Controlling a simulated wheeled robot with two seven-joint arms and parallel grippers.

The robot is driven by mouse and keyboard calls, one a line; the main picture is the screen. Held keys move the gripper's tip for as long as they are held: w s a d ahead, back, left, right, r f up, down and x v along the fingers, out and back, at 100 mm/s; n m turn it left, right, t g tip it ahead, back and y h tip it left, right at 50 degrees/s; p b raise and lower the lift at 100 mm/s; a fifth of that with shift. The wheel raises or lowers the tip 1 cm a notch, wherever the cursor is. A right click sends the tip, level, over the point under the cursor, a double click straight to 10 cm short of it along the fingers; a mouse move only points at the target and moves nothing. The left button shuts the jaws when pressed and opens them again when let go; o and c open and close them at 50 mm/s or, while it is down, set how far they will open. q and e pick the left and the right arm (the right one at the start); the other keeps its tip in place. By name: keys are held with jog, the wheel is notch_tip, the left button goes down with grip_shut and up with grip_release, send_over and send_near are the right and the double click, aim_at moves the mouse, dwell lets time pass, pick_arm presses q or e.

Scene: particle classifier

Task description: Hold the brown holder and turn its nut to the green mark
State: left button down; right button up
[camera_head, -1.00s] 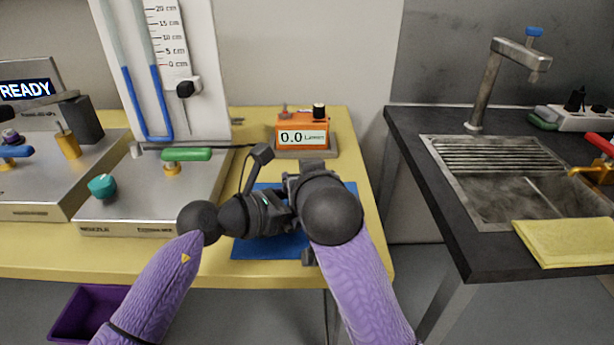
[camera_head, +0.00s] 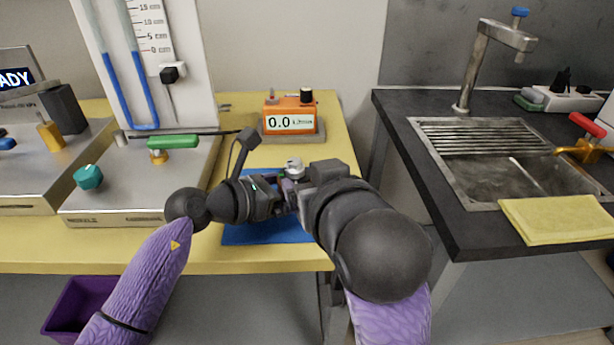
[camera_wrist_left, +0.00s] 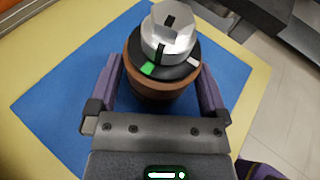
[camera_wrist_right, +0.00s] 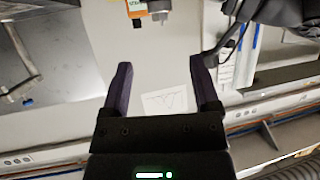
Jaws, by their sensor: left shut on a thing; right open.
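The brown holder (camera_wrist_left: 150,90) stands upright on the blue mat (camera_wrist_left: 55,105), between the fingers of my left gripper (camera_wrist_left: 165,85), which is shut on it. A silver nut (camera_wrist_left: 168,38) sits on top, over a black ring with a green mark (camera_wrist_left: 148,69) and a white mark (camera_wrist_left: 194,62). A dark line on the nut's side falls between the two marks, nearer the green. In the head view the nut (camera_head: 294,168) shows, while the holder is mostly hidden by my grippers. My right gripper (camera_wrist_right: 160,62) is open and empty, with nothing between its fingers.
An orange meter (camera_head: 291,122) reading 0.0 stands behind the mat. To the left are a metal station with a green lever (camera_head: 173,142) and a teal knob (camera_head: 88,177). A sink (camera_head: 500,165) with a yellow cloth (camera_head: 555,218) is on the right.

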aim_at(295, 164)
jog(key=shift+n+y, duration=0.3)
jog(key=shift+y, duration=0.1)
jog(key=x, duration=1.2)
jog(key=shift+d, duration=0.3)
jog(key=shift+c, duration=0.4)
grip_shut()
jog(key=shift+m+h, duration=1.2)
jog(key=shift+h, duration=0.2)
